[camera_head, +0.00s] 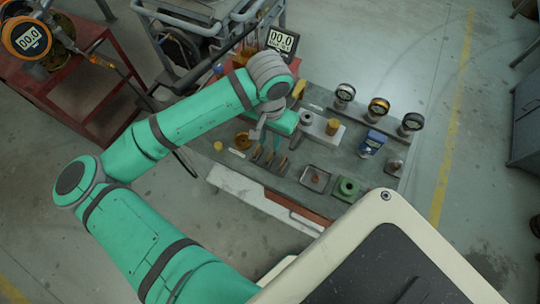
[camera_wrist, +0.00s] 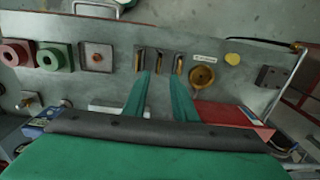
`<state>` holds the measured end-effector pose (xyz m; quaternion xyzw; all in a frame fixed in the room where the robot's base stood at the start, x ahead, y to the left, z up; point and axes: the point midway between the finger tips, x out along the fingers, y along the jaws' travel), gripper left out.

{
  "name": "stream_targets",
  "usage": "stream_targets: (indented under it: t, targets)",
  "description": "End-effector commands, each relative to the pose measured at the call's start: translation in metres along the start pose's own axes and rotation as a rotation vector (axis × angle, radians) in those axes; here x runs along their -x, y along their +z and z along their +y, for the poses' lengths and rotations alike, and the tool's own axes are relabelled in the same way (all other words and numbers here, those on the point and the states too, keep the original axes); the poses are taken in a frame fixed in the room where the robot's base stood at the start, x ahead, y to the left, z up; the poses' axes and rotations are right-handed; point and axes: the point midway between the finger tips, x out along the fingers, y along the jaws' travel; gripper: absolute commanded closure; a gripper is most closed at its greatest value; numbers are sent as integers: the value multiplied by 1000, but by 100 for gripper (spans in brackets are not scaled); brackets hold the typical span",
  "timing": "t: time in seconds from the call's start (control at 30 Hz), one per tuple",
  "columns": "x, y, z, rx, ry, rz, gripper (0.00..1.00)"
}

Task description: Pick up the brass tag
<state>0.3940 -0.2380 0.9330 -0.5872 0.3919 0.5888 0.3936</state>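A small flat yellow disc (camera_wrist: 232,59), the likeliest brass tag, lies on the grey bench to the right of a white label (camera_wrist: 205,58). In the head view the disc (camera_head: 218,146) lies near the bench's left end. My gripper (camera_wrist: 160,74) is open, with its two green fingers apart and nothing visible between them. Its fingertips appear over the bench beside a row of three dark holders (camera_wrist: 160,62) with brass-coloured pieces, left of the disc.
A brass ring (camera_wrist: 202,76) lies close to the disc, beside a red box (camera_wrist: 225,115). A tray (camera_wrist: 97,57) and a green ring block (camera_wrist: 55,58) stand left of the holders.

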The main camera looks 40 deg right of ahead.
Motion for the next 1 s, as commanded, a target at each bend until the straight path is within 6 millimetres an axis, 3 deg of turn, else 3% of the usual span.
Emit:
stream_targets:
  t: [0.33,0.6,0.93,1.0]
  targets:
    - [-28,0,1,1,0,2,75]
    - [-64,2,3,2,1,1,75]
    - [-71,0,5,-5,1,4,75]
    - [-71,0,5,-5,1,3,89]
